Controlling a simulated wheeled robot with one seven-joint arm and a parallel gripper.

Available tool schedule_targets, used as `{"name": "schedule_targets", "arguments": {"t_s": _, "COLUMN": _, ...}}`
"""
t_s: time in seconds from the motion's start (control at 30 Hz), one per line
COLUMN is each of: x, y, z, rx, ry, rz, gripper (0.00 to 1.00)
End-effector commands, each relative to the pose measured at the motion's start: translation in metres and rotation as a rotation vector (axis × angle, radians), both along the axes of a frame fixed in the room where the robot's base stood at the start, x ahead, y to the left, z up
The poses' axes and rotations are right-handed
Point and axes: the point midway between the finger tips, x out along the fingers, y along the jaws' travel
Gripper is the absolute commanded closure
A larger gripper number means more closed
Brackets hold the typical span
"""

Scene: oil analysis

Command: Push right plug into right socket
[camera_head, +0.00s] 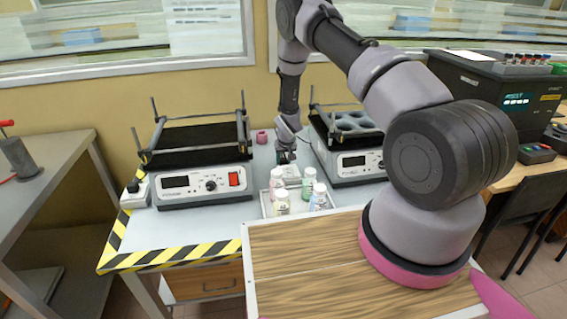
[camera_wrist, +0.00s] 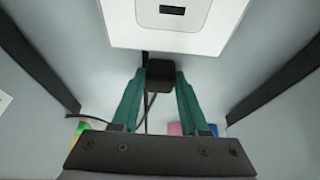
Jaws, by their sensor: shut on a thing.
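My gripper (camera_wrist: 160,80) has its teal fingers shut on a black plug (camera_wrist: 160,72) in the wrist view. A thin black cable hangs from the plug. The plug is at the lower edge of a white box (camera_wrist: 120,28), which looks like the right socket, as seen in this view. A dark rectangular opening (camera_wrist: 172,11) shows in the box above and apart from the plug. In the head view, my gripper (camera_head: 286,156) is low over the table between the two shakers; the plug and right socket cannot be made out there.
The left shaker (camera_head: 200,184) stands beside a white socket with a black plug (camera_head: 134,188). The right shaker (camera_head: 358,162) is close to my gripper's right. A tray (camera_head: 268,206) with several bottles is in front, and a pink object (camera_head: 262,136) lies behind.

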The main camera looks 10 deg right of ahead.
Motion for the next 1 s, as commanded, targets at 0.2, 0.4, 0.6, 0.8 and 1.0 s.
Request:
{"name": "schedule_targets", "arguments": {"t_s": 0.2, "x": 0.001, "y": 0.0, "z": 0.018, "rx": 0.001, "ry": -0.002, "rz": -0.002, "gripper": 1.0}}
{"name": "schedule_targets", "arguments": {"t_s": 0.4, "x": 0.001, "y": 0.0, "z": 0.06, "rx": 0.001, "ry": -0.003, "rz": -0.001, "gripper": 1.0}}
{"name": "schedule_targets", "arguments": {"t_s": 0.6, "x": 0.001, "y": 0.0, "z": 0.091, "rx": 0.0, "ry": -0.002, "rz": 0.0, "gripper": 1.0}}
{"name": "schedule_targets", "arguments": {"t_s": 0.8, "x": 0.0, "y": 0.0, "z": 0.1, "rx": 0.0, "ry": 0.0, "rz": 0.0, "gripper": 1.0}}
{"name": "schedule_targets", "arguments": {"t_s": 1.0, "x": 0.0, "y": 0.0, "z": 0.1, "rx": 0.0, "ry": 0.0, "rz": 0.0, "gripper": 1.0}}
